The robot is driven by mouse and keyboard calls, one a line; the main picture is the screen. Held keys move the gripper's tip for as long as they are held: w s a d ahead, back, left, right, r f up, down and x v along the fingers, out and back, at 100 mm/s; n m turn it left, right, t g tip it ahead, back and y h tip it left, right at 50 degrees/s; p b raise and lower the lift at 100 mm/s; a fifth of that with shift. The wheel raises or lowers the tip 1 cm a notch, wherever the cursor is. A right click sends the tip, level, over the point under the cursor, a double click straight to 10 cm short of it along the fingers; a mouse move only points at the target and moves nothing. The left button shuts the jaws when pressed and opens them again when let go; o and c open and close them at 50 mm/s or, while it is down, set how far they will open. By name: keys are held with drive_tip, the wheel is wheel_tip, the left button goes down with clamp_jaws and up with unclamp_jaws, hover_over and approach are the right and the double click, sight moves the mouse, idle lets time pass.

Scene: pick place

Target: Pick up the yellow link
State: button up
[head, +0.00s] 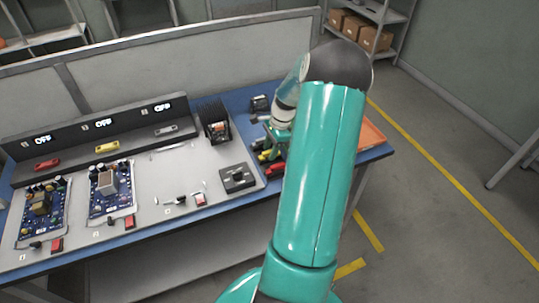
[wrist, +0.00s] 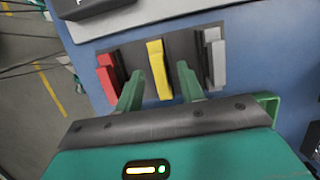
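In the wrist view a yellow link (wrist: 158,70) stands in a dark holder (wrist: 186,46), between a red link (wrist: 105,80) on the left and a grey link (wrist: 215,60) on the right. My gripper (wrist: 160,70) is open, with one green finger on each side of the yellow link and visible gaps between. I cannot tell how far the fingertips are above the holder. In the head view my gripper (head: 270,148) is at the table's right part, with a small yellow piece (head: 264,156) beside it; my arm hides part of this area.
A grey console (head: 100,135) with several OFF displays holds a red piece (head: 47,164), a yellow piece (head: 107,147) and a grey piece (head: 165,129). Circuit boards (head: 110,190) lie in front. A black box (head: 238,178) and an orange tray (head: 372,136) are near my arm.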

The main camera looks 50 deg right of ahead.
sight(267, 153)
clamp_jaws()
drive_tip(key=shift+r, duration=0.1)
drive_tip(key=shift+r, duration=0.5)
wheel_tip(267, 153, up, 2)
drive_tip(key=shift+s+a+r, duration=0.1)
drive_tip(key=shift+r, duration=0.1)
drive_tip(key=s+a+r, duration=0.3)
drive_tip(key=a+r, duration=0.3)
drive_tip(key=s+a+r, duration=0.3)
drive_tip(key=a+r, duration=0.3)
drive_tip(key=r, duration=0.1)
drive_tip(key=shift+s, duration=0.3)
idle(0.5)
